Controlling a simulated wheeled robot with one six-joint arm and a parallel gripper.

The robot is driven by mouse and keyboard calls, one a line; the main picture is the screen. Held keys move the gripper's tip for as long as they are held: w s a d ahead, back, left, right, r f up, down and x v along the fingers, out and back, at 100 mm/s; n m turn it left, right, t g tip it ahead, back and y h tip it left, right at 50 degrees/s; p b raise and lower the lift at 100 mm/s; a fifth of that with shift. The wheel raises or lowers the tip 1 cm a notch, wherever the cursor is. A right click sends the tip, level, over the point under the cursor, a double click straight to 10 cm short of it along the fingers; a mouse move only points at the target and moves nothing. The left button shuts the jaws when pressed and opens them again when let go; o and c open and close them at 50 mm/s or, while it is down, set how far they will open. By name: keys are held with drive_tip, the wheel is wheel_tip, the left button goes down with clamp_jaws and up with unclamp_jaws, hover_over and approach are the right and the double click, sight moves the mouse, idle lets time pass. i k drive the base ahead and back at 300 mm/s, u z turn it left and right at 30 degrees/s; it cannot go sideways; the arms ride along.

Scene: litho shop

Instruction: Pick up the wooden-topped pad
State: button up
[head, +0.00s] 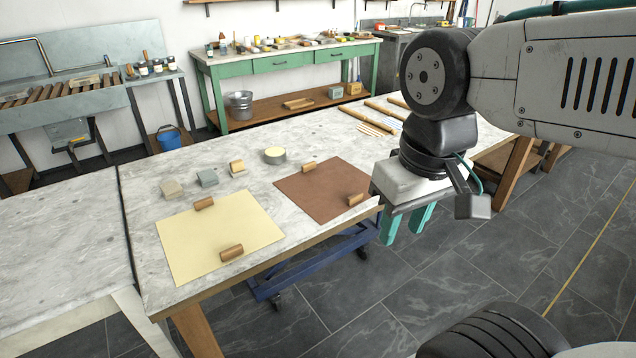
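The wooden-topped pad appears to be the small block (237,168) with a tan top and pale base, in the head view. It sits on the grey stone-topped table (140,205), between a blue-grey block (207,178) and a round tin (275,155). My gripper (406,224) hangs with its teal fingers pointing down, right of the table's front edge and well right of the pad. The fingers are apart, with nothing visible between them.
A pale block (171,189) stands left of the blue-grey one. A yellow sheet (218,238) and a brown sheet (325,188) lie in front, weighted by small wooden pieces. Rods (372,124) lie at the table's far right. The tiled floor on the right is mostly open.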

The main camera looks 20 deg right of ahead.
sight(237, 168)
drive_tip(key=z, duration=0.2)
drive_tip(key=i, duration=1.35)
drive_tip(key=u, duration=0.5)
